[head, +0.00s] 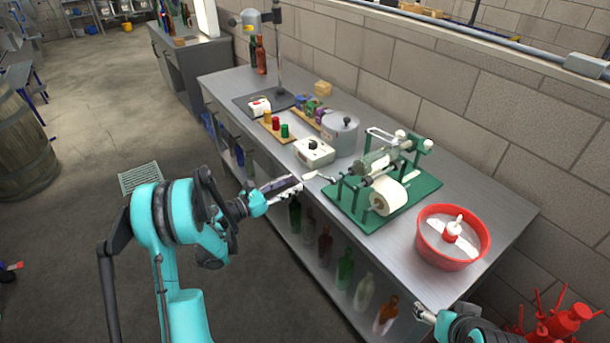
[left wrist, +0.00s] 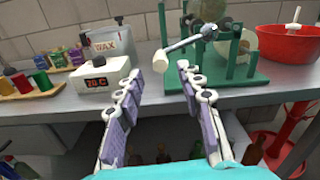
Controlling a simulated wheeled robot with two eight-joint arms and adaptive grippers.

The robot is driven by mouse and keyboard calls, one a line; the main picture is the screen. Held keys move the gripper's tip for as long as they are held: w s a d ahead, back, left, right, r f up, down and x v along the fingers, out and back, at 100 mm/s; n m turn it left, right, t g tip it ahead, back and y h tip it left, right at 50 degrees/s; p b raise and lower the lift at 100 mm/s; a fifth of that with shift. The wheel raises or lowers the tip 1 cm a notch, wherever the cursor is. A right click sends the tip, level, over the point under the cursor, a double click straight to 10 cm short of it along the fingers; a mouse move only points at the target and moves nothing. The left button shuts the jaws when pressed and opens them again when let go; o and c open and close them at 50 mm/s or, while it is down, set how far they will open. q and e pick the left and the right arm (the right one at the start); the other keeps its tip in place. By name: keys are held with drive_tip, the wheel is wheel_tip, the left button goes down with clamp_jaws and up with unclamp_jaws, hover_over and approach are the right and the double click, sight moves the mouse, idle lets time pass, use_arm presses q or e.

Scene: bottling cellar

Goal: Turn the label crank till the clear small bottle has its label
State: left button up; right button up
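The label machine (head: 433,187) has a green base and stands on the metal bench; it also shows in the left wrist view (left wrist: 225,78). Its crank (head: 322,177) sticks out toward the left, with a pale handle; in the left wrist view the crank (left wrist: 188,44) ends in that handle just beyond my fingertips. A roll of labels (head: 388,197) sits on the machine. My left gripper (head: 292,186) is open and empty, close to the handle (left wrist: 160,70). My right gripper (head: 425,313) is at the bottom edge, partly cut off.
A red tub (head: 430,250) stands right of the machine. A white heater box (head: 314,155) and a grey wax pot (head: 341,138) stand left of it. Several bottles stand on the shelf below the bench top. The bench's front edge (head: 345,248) lies near my left gripper.

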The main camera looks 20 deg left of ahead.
sight(305, 176)
use_arm(q)
drive_tip(key=b+x, duration=0.1)
drive_tip(key=x, duration=0.5)
clamp_jaws()
